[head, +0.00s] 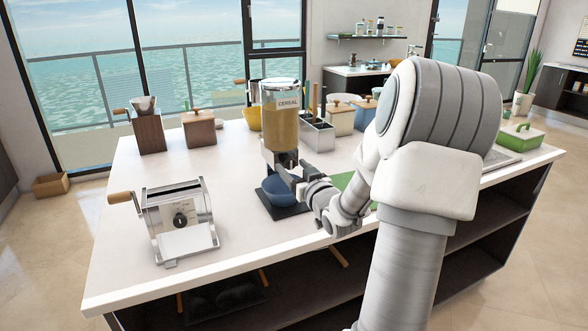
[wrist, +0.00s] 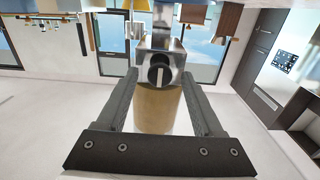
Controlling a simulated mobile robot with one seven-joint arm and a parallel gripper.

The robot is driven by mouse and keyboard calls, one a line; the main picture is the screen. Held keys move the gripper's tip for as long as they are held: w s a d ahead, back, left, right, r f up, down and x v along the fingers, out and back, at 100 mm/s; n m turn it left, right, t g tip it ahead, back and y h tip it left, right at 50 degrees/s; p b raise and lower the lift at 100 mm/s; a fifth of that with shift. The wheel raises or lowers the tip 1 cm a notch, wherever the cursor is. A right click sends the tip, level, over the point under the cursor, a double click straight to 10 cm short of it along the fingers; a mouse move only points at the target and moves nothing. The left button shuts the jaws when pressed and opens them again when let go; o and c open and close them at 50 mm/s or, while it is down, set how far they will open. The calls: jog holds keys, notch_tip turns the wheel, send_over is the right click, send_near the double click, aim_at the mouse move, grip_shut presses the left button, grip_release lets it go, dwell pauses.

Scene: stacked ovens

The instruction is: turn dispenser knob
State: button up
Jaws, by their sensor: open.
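The cereal dispenser (head: 282,120) stands on the counter, a clear cylinder of tan cereal with a metal lid. In the wrist view its knob (wrist: 159,72), a dark round dial with a pale upright bar, sits on a silver housing. My gripper (head: 290,168) is at the dispenser's lower front, above the blue bowl (head: 280,192). In the wrist view my gripper (wrist: 160,75) is open, with one finger on each side of the knob and nothing held. I cannot tell whether the fingertips reach past the knob's face.
The bowl rests on a dark base (head: 292,211). A pasta machine (head: 180,225) stands to the left on the white counter (head: 125,225). Behind are a grinder (head: 149,132), a wooden box (head: 199,130) and a metal utensil holder (head: 317,133).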

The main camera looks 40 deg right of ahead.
grip_shut()
dwell(0.5)
jog(key=m+p, duration=0.2)
jog(key=m, duration=0.2)
jog(key=shift+r+m+p, duration=0.1)
jog(key=shift+m+p, duration=0.2)
jog(key=shift+m, duration=0.1)
jog(key=m+p, duration=0.2)
jog(key=m, duration=0.2)
jog(key=shift+m, duration=0.3)
jog(key=m+p, duration=0.2)
jog(key=m, duration=0.2)
jog(key=shift+p, duration=0.35)
jog(key=shift+m+p, duration=1)
jog(key=shift+m, duration=1.1)
